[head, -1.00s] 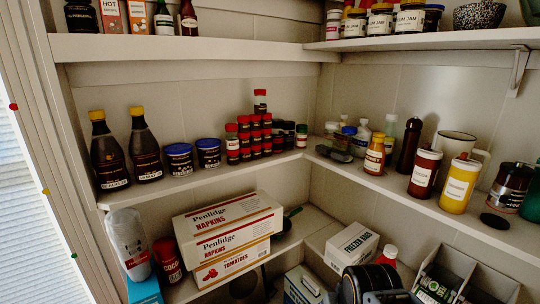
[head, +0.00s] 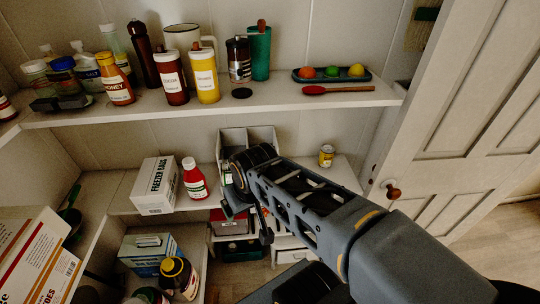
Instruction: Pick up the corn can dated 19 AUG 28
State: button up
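A small yellow can (head: 326,155) with a metal top stands upright on the right part of the lower shelf. Its label and any date are too small to read, so I cannot tell whether it is the corn can dated 19 AUG 28. My arm crosses the view from the lower right and its far end is in front of that shelf, left of the can and apart from it. My gripper cannot be made out clearly there, and its fingers do not show.
On the lower shelf stand a freezer bags box (head: 155,185), a red bottle (head: 194,178) and a grey divided holder (head: 233,138), partly behind my arm. Bottles, jars and a tray (head: 332,75) line the shelf above. A panelled door (head: 470,120) with a round knob is at right.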

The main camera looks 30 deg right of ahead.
aim_at(327, 150)
jog(key=u, duration=2.4)
jog(key=k, duration=1.35)
jog(key=z, duration=0.85)
